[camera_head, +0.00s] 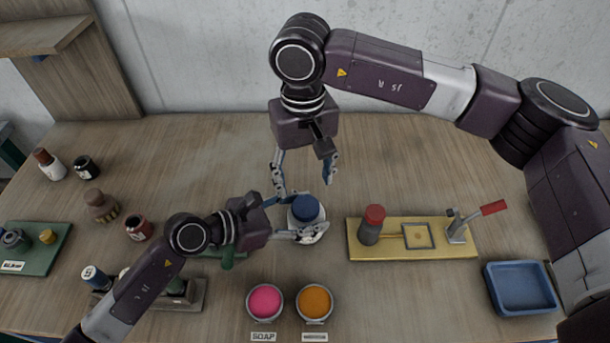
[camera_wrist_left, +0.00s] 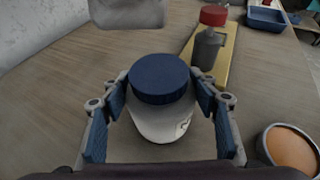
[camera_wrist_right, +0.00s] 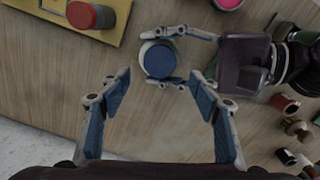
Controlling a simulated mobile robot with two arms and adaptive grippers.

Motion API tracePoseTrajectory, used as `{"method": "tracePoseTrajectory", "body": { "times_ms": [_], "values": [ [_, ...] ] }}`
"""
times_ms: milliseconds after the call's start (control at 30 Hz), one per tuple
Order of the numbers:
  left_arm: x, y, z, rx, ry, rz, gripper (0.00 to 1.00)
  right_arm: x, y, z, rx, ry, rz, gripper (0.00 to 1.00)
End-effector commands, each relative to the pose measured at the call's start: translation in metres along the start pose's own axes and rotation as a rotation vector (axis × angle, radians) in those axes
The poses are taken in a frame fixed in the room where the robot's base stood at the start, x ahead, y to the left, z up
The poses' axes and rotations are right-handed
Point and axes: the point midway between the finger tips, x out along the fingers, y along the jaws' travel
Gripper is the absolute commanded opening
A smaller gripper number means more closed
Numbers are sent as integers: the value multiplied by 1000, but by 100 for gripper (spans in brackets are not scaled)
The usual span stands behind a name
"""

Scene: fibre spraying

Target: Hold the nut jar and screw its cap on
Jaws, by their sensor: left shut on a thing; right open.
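The nut jar (camera_head: 308,231) is white and stands upright on the table in the middle of the head view. Its blue cap (camera_head: 306,207) sits on top of it; I cannot tell how tightly. My left gripper (camera_head: 296,218) is shut on the jar from the left, with one finger on each side; the left wrist view shows the jar (camera_wrist_left: 165,128) between the blue finger pads. My right gripper (camera_head: 307,183) is open and empty, pointing down above and slightly behind the cap. In the right wrist view the cap (camera_wrist_right: 159,60) lies beyond the open fingers.
A yellow board (camera_head: 395,252) with a red-topped grey post stands right of the jar. A blue tray (camera_head: 520,290) is farther right. Pink (camera_head: 265,301) and orange (camera_head: 314,302) bowls stand in front. Several small bottles and a green board (camera_head: 40,262) are at left.

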Motion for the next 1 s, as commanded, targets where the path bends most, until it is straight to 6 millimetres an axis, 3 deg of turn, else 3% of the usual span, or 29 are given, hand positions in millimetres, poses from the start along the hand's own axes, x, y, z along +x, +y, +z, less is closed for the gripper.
{"method": "tracePoseTrajectory", "body": {
  "times_ms": [133, 333, 800, 1000],
  "values": [
    [0, 0, 1, 1, -2, 1, 0, 0, 0, 0, -218, 0, 1, 57],
    [0, 0, 1, 1, -2, 1, 0, -1, 0, 0, -397, 0, 1, 57],
    [0, 0, 1, 1, -2, 1, 0, 0, 0, 0, -441, 0, 1, 57],
    [0, 0, 1, 1, -2, 1, 0, 18, 0, 0, -440, -2, 0, 57]
  ]
}}
